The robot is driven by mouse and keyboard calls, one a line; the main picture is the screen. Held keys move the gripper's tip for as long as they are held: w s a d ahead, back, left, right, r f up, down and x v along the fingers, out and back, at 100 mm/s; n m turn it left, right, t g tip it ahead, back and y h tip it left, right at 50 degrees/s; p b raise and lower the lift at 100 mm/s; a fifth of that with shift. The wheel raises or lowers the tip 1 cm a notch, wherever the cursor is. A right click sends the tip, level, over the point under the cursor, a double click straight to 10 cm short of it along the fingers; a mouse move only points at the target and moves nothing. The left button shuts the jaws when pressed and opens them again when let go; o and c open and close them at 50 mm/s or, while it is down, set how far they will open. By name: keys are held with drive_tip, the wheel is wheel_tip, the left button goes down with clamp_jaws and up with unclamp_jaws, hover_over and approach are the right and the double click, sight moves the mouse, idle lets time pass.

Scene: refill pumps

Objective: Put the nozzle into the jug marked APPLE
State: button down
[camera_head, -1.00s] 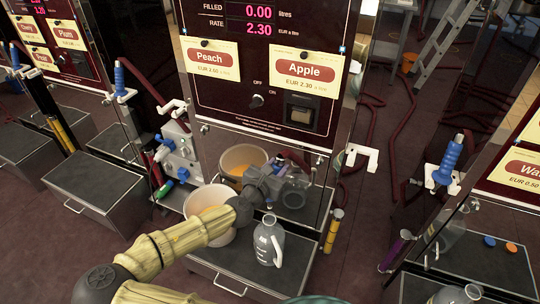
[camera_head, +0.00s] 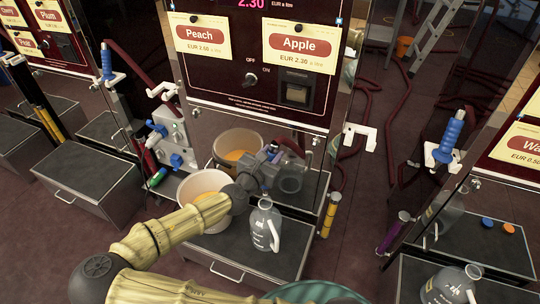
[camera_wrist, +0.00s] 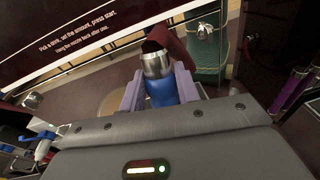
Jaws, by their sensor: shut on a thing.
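My gripper (camera_head: 270,158) is in front of the pump's mirror-like lower panel, above and behind the clear jug. In the wrist view my gripper (camera_wrist: 160,90) is shut on the nozzle (camera_wrist: 162,93), around its blue grip. A metal collar and a dark red hose show at its far end. The nozzle's spout is hidden. A clear jug (camera_head: 262,230) with a white handle stands upright on the grey-topped cabinet. Its marking is too small to read. Another clear jug (camera_head: 440,287) with a white handle stands at the lower right, its marking unreadable.
A white bucket (camera_head: 187,192) with orange contents stands left of the nearer jug. The pump panel behind bears Peach and Apple (camera_head: 299,44) labels. An empty white holder (camera_head: 361,133) sticks out at its right edge. Another nozzle (camera_head: 450,133) hangs at the right-hand pump.

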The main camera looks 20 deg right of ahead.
drive_tip(key=shift+f+b, duration=0.7)
drive_tip(key=shift+f, duration=0.3)
drive_tip(key=shift+f+b, duration=1.8)
drive_tip(key=shift+f, duration=2)
drive_tip(key=c, duration=0.9)
unclamp_jaws()
drive_tip(key=shift+c, duration=0.2)
drive_tip(key=p+v, duration=0.3)
drive_tip(key=v, duration=1.4)
drive_tip(key=shift+a, duration=0.2)
drive_tip(key=shift+s+f, duration=0.1)
